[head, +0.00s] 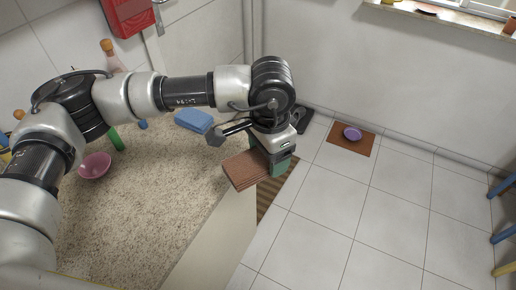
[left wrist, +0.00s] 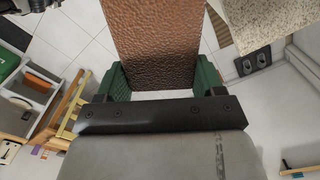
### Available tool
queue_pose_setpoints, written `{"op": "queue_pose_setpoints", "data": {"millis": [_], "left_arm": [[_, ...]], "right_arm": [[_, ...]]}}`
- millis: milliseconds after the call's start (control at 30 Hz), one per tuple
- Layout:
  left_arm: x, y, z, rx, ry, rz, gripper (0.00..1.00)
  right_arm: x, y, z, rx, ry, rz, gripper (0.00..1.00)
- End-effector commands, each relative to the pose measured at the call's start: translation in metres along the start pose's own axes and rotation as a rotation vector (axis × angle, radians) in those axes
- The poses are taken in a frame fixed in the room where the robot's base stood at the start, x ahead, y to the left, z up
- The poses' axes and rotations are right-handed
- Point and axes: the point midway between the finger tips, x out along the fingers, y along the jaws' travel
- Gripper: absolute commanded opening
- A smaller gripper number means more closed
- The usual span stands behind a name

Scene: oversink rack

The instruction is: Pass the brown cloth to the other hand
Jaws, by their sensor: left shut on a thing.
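The brown cloth (head: 248,170) looks like a flat, stiff, rectangular piece and is held at the counter's right edge. My left gripper (head: 279,164) is shut on its right end. In the left wrist view the brown cloth (left wrist: 158,45) runs away from between the green fingers of my left gripper (left wrist: 160,80). My right gripper is in neither view.
A speckled counter (head: 140,215) fills the left, with a pink bowl (head: 95,165) and a blue sponge-like block (head: 193,121) on it. The tiled floor (head: 370,220) to the right is mostly clear. A purple bowl (head: 352,133) sits on a brown mat (head: 345,148) by the wall.

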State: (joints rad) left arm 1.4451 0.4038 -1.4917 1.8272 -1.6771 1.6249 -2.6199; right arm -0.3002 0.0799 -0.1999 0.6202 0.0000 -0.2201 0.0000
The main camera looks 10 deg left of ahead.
Motion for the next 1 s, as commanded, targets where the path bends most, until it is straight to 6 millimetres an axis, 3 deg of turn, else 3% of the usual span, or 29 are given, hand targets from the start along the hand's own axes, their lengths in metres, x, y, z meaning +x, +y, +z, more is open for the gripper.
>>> {"op": "queue_pose_setpoints", "data": {"millis": [167,300,800,1000], "left_arm": [[0.013,-0.001,-0.015,0.103,0.000,0.001,0.42],[0.010,-0.003,-0.013,0.094,0.002,-0.001,0.42],[-0.066,-0.006,0.064,-0.438,0.003,-0.004,0.42],[-0.082,-0.006,0.079,-0.555,0.000,-0.003,0.42]], "right_arm": [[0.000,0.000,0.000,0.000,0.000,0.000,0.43],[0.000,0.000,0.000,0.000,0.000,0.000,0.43],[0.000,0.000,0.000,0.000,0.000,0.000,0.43],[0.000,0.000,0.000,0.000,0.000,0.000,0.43]]}}
